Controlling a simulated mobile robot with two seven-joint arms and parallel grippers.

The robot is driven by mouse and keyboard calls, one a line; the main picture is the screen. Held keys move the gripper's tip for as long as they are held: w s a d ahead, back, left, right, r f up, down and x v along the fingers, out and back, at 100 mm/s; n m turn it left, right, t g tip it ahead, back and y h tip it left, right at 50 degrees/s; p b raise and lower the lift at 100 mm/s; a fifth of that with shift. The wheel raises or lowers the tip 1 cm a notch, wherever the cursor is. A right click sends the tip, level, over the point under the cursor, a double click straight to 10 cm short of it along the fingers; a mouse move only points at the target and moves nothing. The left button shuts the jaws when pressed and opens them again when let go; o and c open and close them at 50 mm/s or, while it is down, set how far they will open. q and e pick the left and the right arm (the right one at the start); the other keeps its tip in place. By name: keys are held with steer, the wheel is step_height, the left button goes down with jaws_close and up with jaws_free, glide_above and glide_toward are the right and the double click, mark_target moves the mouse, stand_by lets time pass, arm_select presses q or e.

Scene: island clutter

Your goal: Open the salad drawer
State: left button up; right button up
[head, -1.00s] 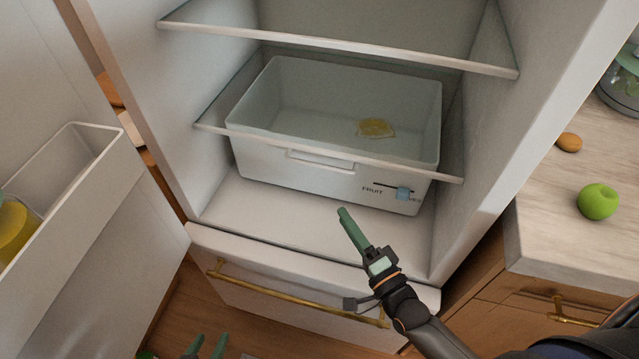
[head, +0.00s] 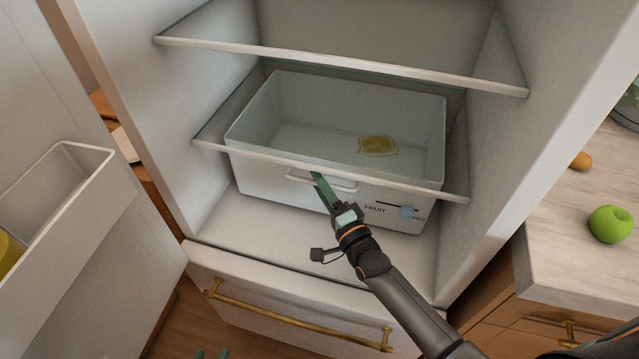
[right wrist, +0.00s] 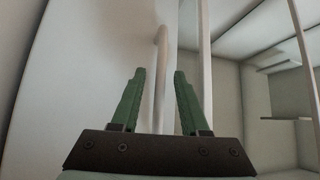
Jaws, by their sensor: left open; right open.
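The salad drawer (head: 270,205) is a pale translucent bin marked "FRUIT", sitting at the bottom of the open fridge under a glass shelf. My right gripper (head: 318,178) is at the handle. In the right wrist view its open green fingers (right wrist: 157,75) stand on either side of the handle bar (right wrist: 160,85), with gaps visible. My left gripper (head: 212,354) barely shows at the bottom edge, its green tips apart and empty.
A glass shelf edge (head: 420,190) runs just above the drawer front. The open fridge door with a bin (head: 80,165) stands at left. A lower drawer with a brass handle (head: 300,318) is below. A counter with a green apple (head: 610,224) is at right.

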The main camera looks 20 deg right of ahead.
jaws_close()
stand_by(0.4)
stand_by(1.1)
